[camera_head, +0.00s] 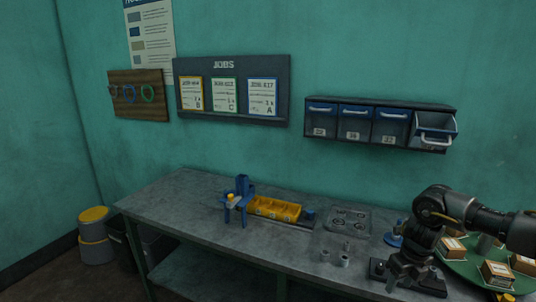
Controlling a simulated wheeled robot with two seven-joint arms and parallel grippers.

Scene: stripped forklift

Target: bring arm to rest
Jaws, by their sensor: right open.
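My right gripper (408,284) points down at the right end of the grey workbench (190,200), with its arm coming in from the right edge. Its jaws are open, low over a dark flat block (378,269). I cannot tell whether it touches the block, and I see nothing held. My left gripper is not in view.
A green round tray (455,268) with several small boxes lies right of my gripper. Small grey cylinders (343,261), a grey plate (348,221), a yellow bin (275,208) and a blue fixture (240,198) stand leftward. One wall drawer (436,128) is pulled open.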

